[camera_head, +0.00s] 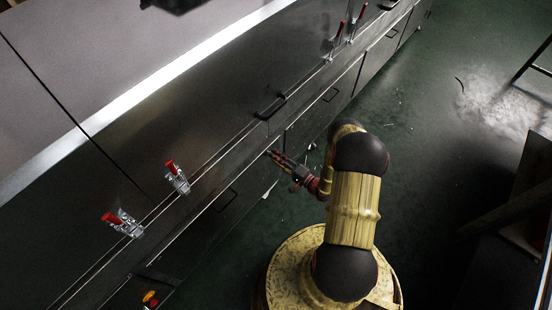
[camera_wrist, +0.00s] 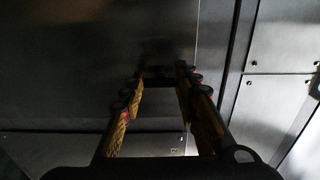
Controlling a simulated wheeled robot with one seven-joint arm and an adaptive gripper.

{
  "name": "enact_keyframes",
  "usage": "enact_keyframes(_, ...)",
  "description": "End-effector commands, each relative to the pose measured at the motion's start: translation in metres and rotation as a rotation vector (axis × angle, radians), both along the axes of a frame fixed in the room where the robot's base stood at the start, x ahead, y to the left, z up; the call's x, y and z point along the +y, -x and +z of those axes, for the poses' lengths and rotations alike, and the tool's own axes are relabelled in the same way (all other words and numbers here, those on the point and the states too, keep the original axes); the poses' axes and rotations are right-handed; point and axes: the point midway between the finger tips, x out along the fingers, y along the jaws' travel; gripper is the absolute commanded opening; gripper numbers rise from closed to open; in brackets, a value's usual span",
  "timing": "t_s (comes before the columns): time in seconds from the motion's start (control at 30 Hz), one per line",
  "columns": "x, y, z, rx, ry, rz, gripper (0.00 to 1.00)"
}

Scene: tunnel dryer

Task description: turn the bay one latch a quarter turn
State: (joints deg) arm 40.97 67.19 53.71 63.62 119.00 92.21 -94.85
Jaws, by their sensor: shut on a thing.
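My gripper (camera_head: 273,155) reaches to the dark metal side of the dryer, just below the long panel seam. In the wrist view my gripper (camera_wrist: 160,78) has its two yellow-and-black fingers on either side of a small dark latch (camera_wrist: 158,75), shut on it at the fingertips. The latch is in deep shadow, so its exact shape and turn angle cannot be told. In the head view the fingertips hide it. No label for the bay can be read.
Red-handled toggle clamps (camera_head: 176,177) stand along the dryer's upper edge, with another (camera_head: 123,222) at lower left and more at the top. A black pull handle (camera_head: 270,107) sits above my gripper. Green floor (camera_head: 420,140) is open on the right.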

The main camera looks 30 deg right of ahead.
Motion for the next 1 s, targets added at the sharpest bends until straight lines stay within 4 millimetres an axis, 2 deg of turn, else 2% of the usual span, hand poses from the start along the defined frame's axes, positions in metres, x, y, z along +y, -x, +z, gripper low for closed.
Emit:
enact_keyframes(0.33, 0.0, 0.0, 0.0, 0.001, -0.001, 0.001, 0.5)
enact_keyframes(0.67, -0.001, 0.002, 0.0, 0.001, -0.001, 0.0, 0.5)
enact_keyframes(0.83, -0.007, 0.017, 0.0, 0.002, -0.002, -0.003, 0.5)
enact_keyframes(1.0, -0.019, 0.047, -0.001, 0.002, -0.003, -0.006, 0.5)
